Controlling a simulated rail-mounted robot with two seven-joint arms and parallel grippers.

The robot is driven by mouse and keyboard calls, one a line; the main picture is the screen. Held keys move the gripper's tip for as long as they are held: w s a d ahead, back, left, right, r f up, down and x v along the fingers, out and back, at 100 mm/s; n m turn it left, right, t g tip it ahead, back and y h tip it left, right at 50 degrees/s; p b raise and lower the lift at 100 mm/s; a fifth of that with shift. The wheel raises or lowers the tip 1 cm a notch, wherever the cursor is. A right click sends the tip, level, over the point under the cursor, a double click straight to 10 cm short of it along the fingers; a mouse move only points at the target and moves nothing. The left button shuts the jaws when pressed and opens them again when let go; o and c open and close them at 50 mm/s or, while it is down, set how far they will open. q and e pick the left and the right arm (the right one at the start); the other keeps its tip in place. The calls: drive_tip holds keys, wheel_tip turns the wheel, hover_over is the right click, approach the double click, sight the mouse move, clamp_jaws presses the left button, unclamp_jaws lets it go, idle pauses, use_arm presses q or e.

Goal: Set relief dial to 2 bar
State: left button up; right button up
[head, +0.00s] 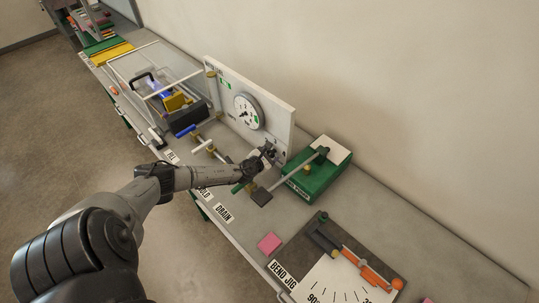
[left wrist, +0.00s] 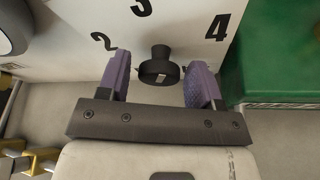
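The relief dial is a black round knob (left wrist: 160,68) on the white panel (head: 279,119). The digits 2, 3 and 4 are printed around it; 2 is at its left, 3 above and 4 at its right in the left wrist view. A small pale mark shows on the knob's near side; which digit it points to cannot be told. My left gripper (head: 266,156) is at the panel's lower right. Its purple-padded fingers (left wrist: 160,70) are open on either side of the knob, with gaps visible. In the head view the gripper mostly hides the knob. My right gripper is out of view.
A round gauge (head: 248,111) is on the panel, left of the knob. A green box (head: 318,174) with a lever stands close to the right. Valves and pipes (head: 208,148) lie to the left. A bend jig (head: 322,242) and pink pad (head: 269,243) are on the bench nearer the front.

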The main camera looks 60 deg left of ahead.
use_arm(q)
drive_tip(key=c, duration=0.7)
drive_tip(key=shift+c, duration=0.2)
